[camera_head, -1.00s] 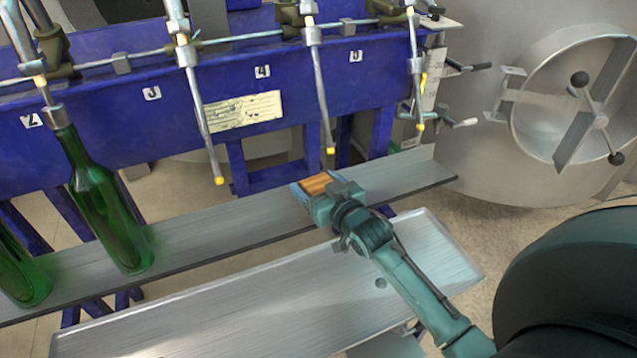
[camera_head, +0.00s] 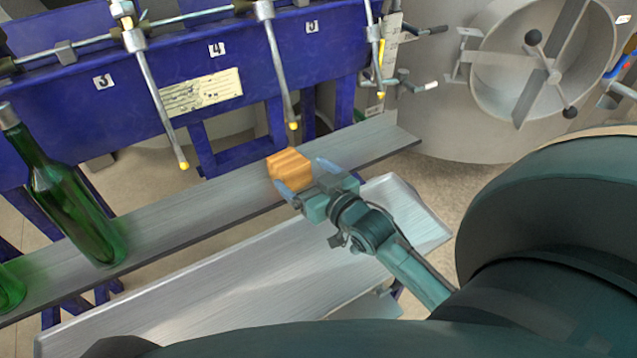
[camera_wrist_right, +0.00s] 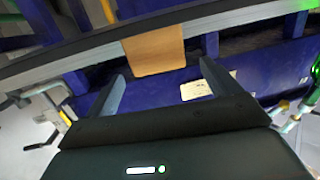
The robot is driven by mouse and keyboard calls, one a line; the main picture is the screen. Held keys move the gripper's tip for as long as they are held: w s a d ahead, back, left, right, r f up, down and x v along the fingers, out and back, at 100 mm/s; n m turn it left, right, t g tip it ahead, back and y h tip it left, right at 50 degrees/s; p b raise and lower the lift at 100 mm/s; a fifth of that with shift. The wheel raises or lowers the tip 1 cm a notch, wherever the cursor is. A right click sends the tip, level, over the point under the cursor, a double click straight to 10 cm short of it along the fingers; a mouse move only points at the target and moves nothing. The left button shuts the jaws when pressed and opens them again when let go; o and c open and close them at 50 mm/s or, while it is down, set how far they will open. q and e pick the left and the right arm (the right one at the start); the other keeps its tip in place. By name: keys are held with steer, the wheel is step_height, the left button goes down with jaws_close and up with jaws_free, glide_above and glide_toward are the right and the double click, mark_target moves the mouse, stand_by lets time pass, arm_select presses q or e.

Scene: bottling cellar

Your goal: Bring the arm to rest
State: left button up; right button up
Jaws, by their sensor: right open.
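My right gripper (camera_head: 303,176) is open and empty above the grey shelf, its two blue fingertips spread apart. A wooden block (camera_head: 289,166) sits at the shelf, just past the fingertips in the head view. In the right wrist view the block (camera_wrist_right: 155,50) lies ahead of the open fingers (camera_wrist_right: 165,88), with clear space between them and it. I cannot tell whether a fingertip touches it in the head view. My left gripper is not in view.
A green bottle (camera_head: 70,205) stands on the grey shelf (camera_head: 185,215) at the left, with part of another beside it. A metal tray (camera_head: 210,290) lies in front. Filling tubes (camera_head: 283,85) hang from the blue machine (camera_head: 185,70). A round-hatched steel tank (camera_head: 480,140) stands at the right.

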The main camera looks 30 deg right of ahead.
steer(key=s+a+r+n+g+y, duration=0.1)
steer(key=s+a+r+y, duration=0.1)
steer(key=s+a, duration=0.55)
steer(key=s+a+r+n+g+y, duration=0.1)
steer(key=s+a, duration=0.4)
steer(key=s, duration=0.5)
arm_select(q)
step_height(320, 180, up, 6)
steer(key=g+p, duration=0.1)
steer(key=p, duration=0.8)
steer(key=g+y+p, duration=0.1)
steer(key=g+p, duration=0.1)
steer(key=p, duration=0.8)
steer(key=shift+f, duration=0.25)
arm_select(e)
steer(key=r+g, duration=0.2)
steer(key=r, duration=0.1)
steer(key=r+g, duration=0.1)
steer(key=shift+w+d+r+g+h, duration=0.2)
steer(key=shift+w+r+g+h, duration=0.05)
steer(key=shift+w+g+h, duration=0.15)
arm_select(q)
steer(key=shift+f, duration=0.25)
arm_select(e)
steer(key=shift+f, duration=0.25)
